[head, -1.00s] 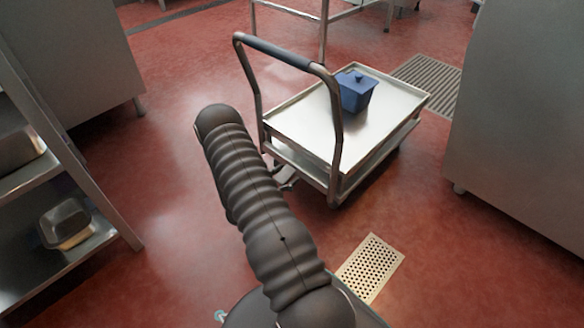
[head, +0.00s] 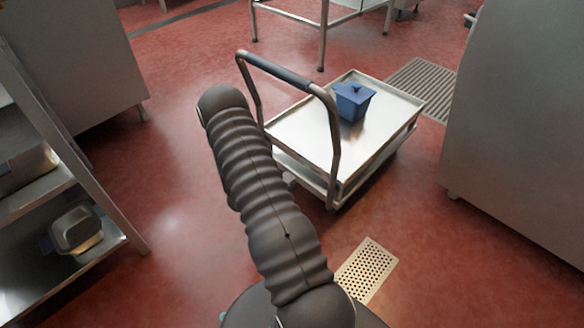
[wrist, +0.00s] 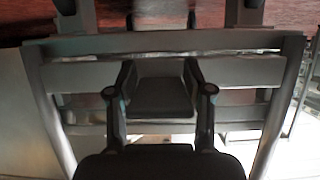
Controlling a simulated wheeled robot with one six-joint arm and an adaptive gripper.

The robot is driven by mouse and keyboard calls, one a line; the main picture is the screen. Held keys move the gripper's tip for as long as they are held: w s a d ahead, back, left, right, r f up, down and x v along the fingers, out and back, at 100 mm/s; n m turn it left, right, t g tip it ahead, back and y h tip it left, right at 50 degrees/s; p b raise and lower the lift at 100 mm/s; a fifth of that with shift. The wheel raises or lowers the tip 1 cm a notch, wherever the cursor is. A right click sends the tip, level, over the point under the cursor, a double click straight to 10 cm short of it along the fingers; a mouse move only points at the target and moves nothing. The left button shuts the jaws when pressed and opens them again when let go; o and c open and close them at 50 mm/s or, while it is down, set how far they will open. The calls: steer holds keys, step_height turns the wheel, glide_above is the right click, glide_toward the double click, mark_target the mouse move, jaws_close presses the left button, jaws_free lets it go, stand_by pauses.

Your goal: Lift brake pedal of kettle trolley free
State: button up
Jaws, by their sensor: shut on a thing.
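The kettle trolley (head: 300,128) is a low steel cart with a raised push handle (head: 285,70). It stands beyond my arm. In the wrist view, the grey brake pedal (wrist: 160,97) lies between the two fingers of my gripper (wrist: 160,88) in front of the trolley's steel end bars (wrist: 80,77). My gripper is shut on the pedal, one finger at each side. In the head view, my dark ribbed arm hides my gripper and the pedal. The pedal's tilt cannot be told.
A blue lidded container (head: 353,102) stands on the trolley deck. A steel cabinet (head: 515,150) stands close on the right, and a shelf rack (head: 100,190) on the left. A perforated floor drain (head: 367,272) lies in front. Red floor is clear between rack and trolley.

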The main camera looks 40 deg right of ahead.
steer(key=shift+r+y+p, duration=0.4)
steer(key=shift+r+y, duration=0.1)
steer(key=shift+r, duration=0.1)
steer(key=o, duration=0.9)
steer(key=shift+f+b, duration=0.3)
steer(key=shift+f, duration=0.15)
steer(key=o, duration=0.3)
steer(key=shift+a+r, duration=0.1)
steer(key=p+v, duration=0.2)
steer(key=v, duration=0.4)
steer(key=shift+a+r, duration=0.2)
steer(key=shift+a, duration=0.15)
